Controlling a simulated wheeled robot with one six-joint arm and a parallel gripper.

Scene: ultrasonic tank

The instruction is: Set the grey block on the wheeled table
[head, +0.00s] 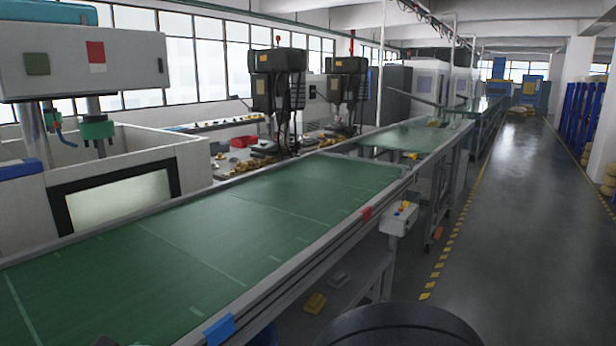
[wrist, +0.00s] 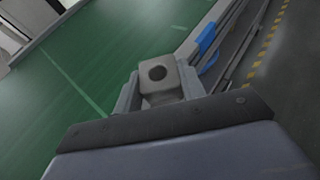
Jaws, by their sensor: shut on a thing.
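A grey block (wrist: 158,76) with a round dark hole in its facing side shows in the wrist view. My gripper (wrist: 159,90) is shut on it, with one finger at its left and one at its right. The block is held over or near the edge of a green-topped bench; its height above the bench is hard to tell. I cannot make out the block or my gripper in the head view. No table with visible wheels shows in either view.
The long green-topped bench (head: 200,250) has a clear top and a metal rail, with a blue clip (head: 219,329) on it. A control box (head: 398,219) juts from its side. Machines stand behind it. The grey floor aisle (head: 510,220) at the right is free.

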